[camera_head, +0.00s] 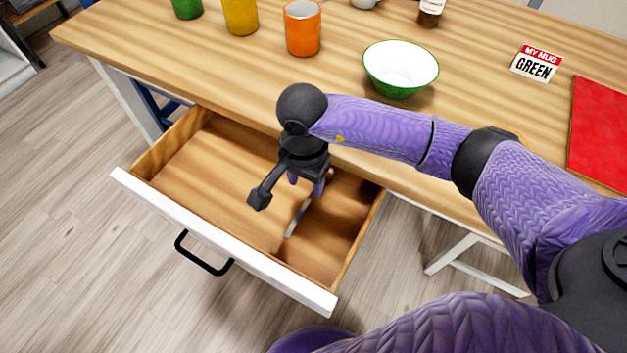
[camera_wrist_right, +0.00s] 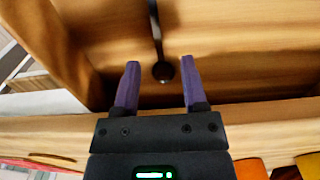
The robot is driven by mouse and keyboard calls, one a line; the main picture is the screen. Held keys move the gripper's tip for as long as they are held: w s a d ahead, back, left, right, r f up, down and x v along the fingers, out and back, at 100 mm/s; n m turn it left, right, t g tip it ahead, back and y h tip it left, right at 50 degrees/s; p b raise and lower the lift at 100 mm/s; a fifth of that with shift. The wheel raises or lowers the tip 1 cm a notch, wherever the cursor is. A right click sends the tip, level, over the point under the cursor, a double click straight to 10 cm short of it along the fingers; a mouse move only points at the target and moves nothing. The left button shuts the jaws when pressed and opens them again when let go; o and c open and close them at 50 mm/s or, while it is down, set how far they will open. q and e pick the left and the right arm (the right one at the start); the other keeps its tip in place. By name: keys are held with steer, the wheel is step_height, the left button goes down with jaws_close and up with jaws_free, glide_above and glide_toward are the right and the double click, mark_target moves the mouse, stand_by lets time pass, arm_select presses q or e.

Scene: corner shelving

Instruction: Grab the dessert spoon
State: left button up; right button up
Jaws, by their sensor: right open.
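The dessert spoon (camera_head: 298,218) lies in the open wooden drawer (camera_head: 190,168), partly hidden by my right gripper in the head view. In the right wrist view the spoon (camera_wrist_right: 155,30) looks dark and thin, with a rounded end. My right gripper (camera_head: 306,184) reaches down into the drawer with its purple fingers open. In the right wrist view the spoon's rounded end shows between the open fingers of the gripper (camera_wrist_right: 160,64). I cannot tell how far above the spoon the fingertips are. My left gripper is not in view.
On the table (camera_head: 190,60) stand a green-rimmed bowl (camera_head: 400,80), an orange mug (camera_head: 303,35), a yellow mug (camera_head: 240,15) and a green mug (camera_head: 187,8). A "GREEN" sign (camera_head: 537,66) and a red mat (camera_head: 600,135) are at the right. The drawer's left part is empty.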

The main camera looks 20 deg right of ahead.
mark_target(308, 201)
steer(key=f+b, duration=0.1)
steer(key=f, duration=0.1)
steer(key=f+b, duration=0.1)
steer(key=f, duration=0.2)
steer(key=shift+s+d+f, duration=0.15)
steer(key=shift+s+f, duration=0.05)
steer(key=shift+f, duration=0.05)
steer(key=shift+f+b, duration=0.35)
steer(key=shift+b, duration=0.05)
steer(key=shift+r, duration=0.25)
steer(key=shift+w, duration=0.1)
steer(key=c, duration=0.7)
jaws_close()
